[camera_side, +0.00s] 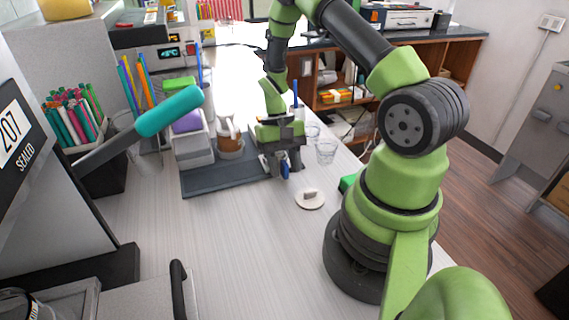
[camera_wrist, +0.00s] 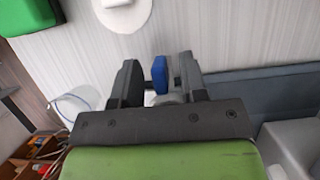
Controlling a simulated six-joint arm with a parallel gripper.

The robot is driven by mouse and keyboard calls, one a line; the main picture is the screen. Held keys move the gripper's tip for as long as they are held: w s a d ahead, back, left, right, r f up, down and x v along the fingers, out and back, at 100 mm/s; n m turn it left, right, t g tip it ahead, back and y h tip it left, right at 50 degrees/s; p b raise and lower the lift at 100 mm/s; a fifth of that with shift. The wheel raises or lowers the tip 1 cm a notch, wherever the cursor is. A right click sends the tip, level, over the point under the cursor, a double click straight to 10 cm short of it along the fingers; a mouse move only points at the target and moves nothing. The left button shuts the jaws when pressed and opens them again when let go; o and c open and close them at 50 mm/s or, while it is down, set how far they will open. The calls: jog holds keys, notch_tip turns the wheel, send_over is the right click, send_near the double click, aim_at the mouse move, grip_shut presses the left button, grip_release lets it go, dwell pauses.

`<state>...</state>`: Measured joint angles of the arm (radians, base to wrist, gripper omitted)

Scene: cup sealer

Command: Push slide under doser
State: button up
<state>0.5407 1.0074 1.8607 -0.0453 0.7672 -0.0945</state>
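My gripper (camera_side: 281,160) is low at the right end of a dark grey slab (camera_side: 215,180) on the table, pointing down. In the wrist view its two fingers (camera_wrist: 160,80) stand apart, with a small blue piece (camera_wrist: 159,75) between them and gaps visible on both sides. The blue piece (camera_side: 285,171) also shows below the fingers in the side view. A grey-white unit with a purple block (camera_side: 190,145) and a white-brown cup-like part (camera_side: 229,136) stand on the slab. I cannot tell for sure which parts are the slide and the doser.
A round white lid (camera_side: 310,199) lies in front of my gripper. Clear cups (camera_side: 326,152) and a green block (camera_side: 348,182) are to its right. The sealer's teal-handled lever (camera_side: 168,112) reaches over the table from the left. The front middle of the table is clear.

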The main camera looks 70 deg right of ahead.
grip_shut()
jog(key=shift+w+a, duration=1.65)
grip_release()
jog(key=shift+r, duration=0.15)
jog(key=v, duration=0.9)
jog(key=shift+d+r, duration=0.2)
jog(key=shift+r, duration=0.15)
jog(key=shift+w, duration=0.1)
